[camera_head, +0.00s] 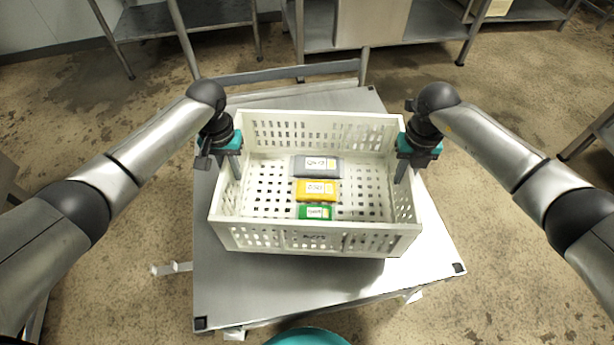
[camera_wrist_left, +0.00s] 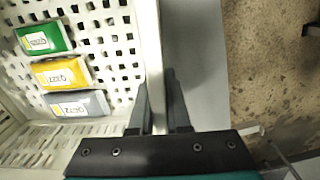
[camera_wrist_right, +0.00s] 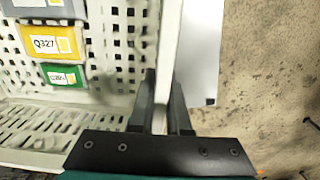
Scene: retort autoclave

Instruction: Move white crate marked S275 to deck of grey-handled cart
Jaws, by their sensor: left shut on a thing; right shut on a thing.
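The white perforated crate (camera_head: 315,240) is over the deck of the cart (camera_head: 290,290), whose grey handle (camera_head: 290,73) is at the far end. I cannot tell whether the crate touches the deck. A mark on its near wall is too small to read surely. It holds a grey pack (camera_head: 317,167), a yellow pack (camera_head: 316,190) and a green pack (camera_head: 316,213). My left gripper (camera_head: 232,172) is shut on the crate's left wall, also seen in the left wrist view (camera_wrist_left: 160,108). My right gripper (camera_head: 403,172) is shut on the right wall, also seen in the right wrist view (camera_wrist_right: 165,108).
Steel tables (camera_head: 200,17) stand along the back. A cabinet (camera_head: 372,22) is at the back centre. Bare deck shows in front of the crate and at its right. Stained floor (camera_head: 510,110) lies open around the cart.

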